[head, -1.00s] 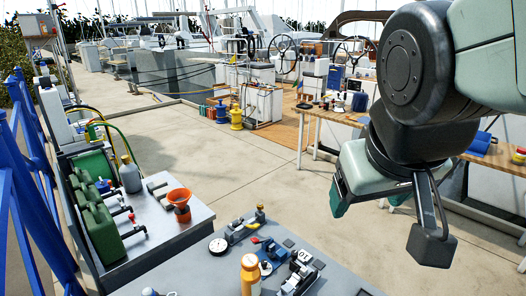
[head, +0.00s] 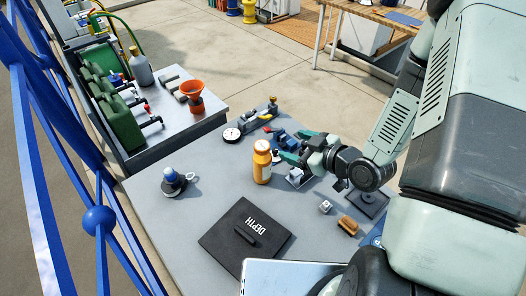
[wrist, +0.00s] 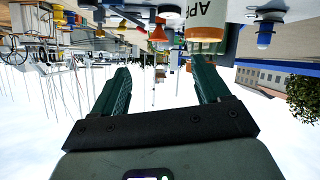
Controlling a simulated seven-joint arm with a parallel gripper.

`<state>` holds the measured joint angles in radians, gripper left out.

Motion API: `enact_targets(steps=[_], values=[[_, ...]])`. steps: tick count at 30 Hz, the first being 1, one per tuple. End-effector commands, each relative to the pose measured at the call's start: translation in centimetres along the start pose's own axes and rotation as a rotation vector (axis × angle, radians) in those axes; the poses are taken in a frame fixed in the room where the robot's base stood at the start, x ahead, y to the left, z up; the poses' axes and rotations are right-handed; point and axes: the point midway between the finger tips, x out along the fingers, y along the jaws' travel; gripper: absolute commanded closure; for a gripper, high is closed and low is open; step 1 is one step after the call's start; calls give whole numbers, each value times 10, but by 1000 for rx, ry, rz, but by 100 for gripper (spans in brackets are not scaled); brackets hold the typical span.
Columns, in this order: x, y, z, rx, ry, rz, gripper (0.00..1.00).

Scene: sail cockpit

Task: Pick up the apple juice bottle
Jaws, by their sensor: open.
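The apple juice bottle (head: 262,165), orange-yellow with a pale cap, stands upright on the grey table (head: 215,190) in the head view. My gripper (head: 284,147) is just to its right, with its green fingers pointing left toward the bottle's upper part. In the wrist view, which is upside down, my gripper (wrist: 160,66) is open with nothing between its fingers. There the bottle (wrist: 206,22) shows at the top, beyond the right finger, with part of its label readable as "AP". I cannot tell whether that finger touches the bottle.
A dark square "DEPTH" plate (head: 225,238) lies in front of the bottle. A round gauge (head: 232,134) and small fittings lie behind it. A blue-topped item (head: 172,180) stands left.

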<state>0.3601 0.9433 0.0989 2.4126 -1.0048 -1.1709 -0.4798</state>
Motion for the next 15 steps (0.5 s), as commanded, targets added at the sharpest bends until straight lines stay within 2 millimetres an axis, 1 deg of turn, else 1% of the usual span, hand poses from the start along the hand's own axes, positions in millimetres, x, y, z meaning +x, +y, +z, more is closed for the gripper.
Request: enact_targets(steps=[1,3,6,9,12,15], values=[[2,-16,8,46,70,-10,24],[2,-32,9,93,175,-7,24],[-3,-48,8,158,298,13,24],[-8,-56,7,204,381,36,24],[-10,-59,6,228,423,52,24],[-2,-59,1,231,437,55,24]])
